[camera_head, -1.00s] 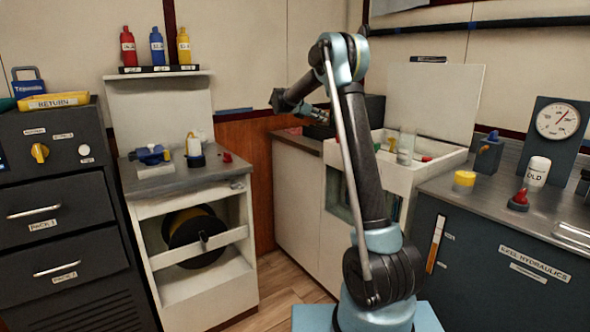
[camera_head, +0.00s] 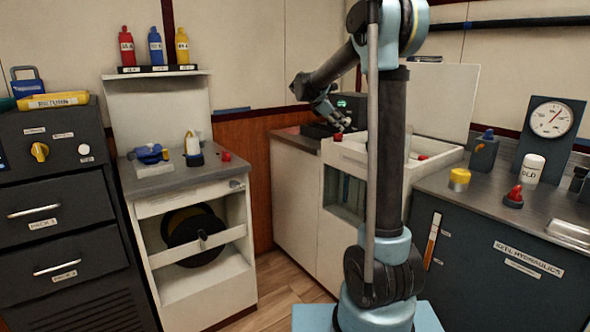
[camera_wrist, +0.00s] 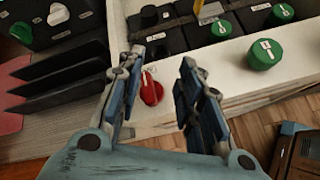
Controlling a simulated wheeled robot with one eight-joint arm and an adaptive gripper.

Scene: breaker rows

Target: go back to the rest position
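My gripper (camera_head: 342,122) points down over the white counter unit at the back, with my arm folded above it. In the wrist view my gripper (camera_wrist: 162,58) is open, its two fingers apart with nothing held between them. A red knob (camera_wrist: 151,90) shows below, beyond the left finger. I cannot tell any contact with it.
Several green-capped items, one a green cylinder (camera_wrist: 264,54), lie beyond the fingers. A dark slotted rack (camera_wrist: 62,78) is at left. A white open bin (camera_head: 350,150) stands under my arm. A gauge (camera_head: 551,119) and white bottle (camera_head: 533,168) stand right. The wooden floor (camera_head: 275,290) is clear in front.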

